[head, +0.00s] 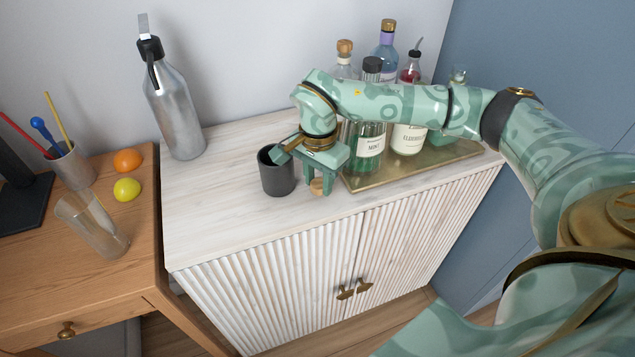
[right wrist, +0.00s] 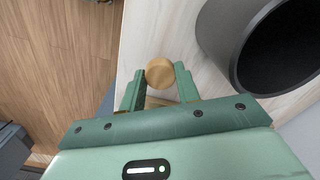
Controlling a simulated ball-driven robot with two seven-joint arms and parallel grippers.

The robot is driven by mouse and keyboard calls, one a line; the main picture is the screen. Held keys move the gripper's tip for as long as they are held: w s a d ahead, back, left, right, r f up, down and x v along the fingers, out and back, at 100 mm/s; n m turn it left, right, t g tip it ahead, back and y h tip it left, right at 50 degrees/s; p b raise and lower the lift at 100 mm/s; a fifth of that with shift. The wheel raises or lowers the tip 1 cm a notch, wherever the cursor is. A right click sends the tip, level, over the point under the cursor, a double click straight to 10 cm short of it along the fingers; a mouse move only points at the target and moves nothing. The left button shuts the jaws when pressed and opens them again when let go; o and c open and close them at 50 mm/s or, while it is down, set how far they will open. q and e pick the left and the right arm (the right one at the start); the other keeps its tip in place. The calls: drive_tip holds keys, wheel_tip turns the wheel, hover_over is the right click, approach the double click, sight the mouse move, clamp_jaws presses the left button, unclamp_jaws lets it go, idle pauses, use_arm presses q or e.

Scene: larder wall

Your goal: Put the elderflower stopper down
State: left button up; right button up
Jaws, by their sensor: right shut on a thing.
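The stopper, a small round light-wood piece (head: 317,187), is between the fingers of my right gripper (head: 318,184), low over the front of the whitewashed cabinet top. In the right wrist view its round wooden end (right wrist: 160,73) shows between the two green fingers (right wrist: 160,90). My right gripper is shut on it. I cannot tell whether the stopper touches the wood. A bottle labelled elderflower (head: 408,138) stands on the brass tray (head: 370,182); my right arm hides its neck. My left gripper is not in view.
A dark grey cup (head: 276,175) stands close left of my right gripper; it is large in the right wrist view (right wrist: 285,45). A mint bottle (head: 369,147) and several others crowd the tray. A metal bottle (head: 175,115) stands back left. The cabinet's front left is clear.

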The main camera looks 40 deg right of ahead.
drive_tip(key=shift+w+f, duration=0.1)
drive_tip(key=shift+f, duration=0.4)
drive_tip(key=shift+r, duration=0.1)
drive_tip(key=o, duration=0.9)
drive_tip(key=shift+o, duration=0.2)
